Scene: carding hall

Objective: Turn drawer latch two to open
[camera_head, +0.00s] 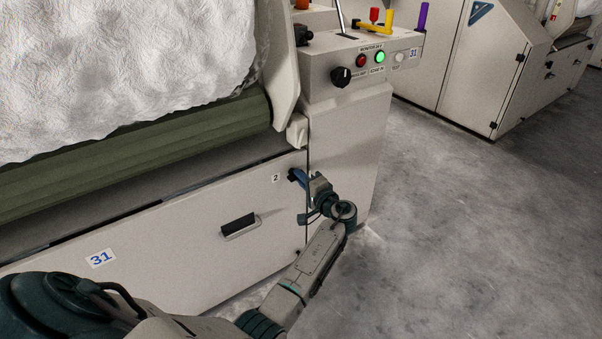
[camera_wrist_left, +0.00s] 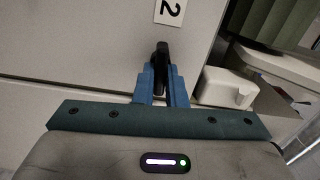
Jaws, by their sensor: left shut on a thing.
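The drawer front (camera_head: 180,245) is a pale panel low on the machine, with a dark recessed handle (camera_head: 240,226) and a number 31 label. Drawer latch two (camera_head: 292,175) is a small black lever near the panel's right end, beside the label "2" (camera_head: 276,178). In the left wrist view the black latch (camera_wrist_left: 161,58) stands between the blue fingers of my left gripper (camera_wrist_left: 162,84), below the "2" label (camera_wrist_left: 170,12). My left gripper (camera_head: 301,178) is shut on the latch; its fingers hide part of it. My right gripper is not in view.
A control box (camera_head: 360,68) with a black knob, red and green lit buttons sits above right. White fibre (camera_head: 120,70) lies over a green roller (camera_head: 140,145) above the drawer. Grey floor (camera_head: 470,230) to the right is clear.

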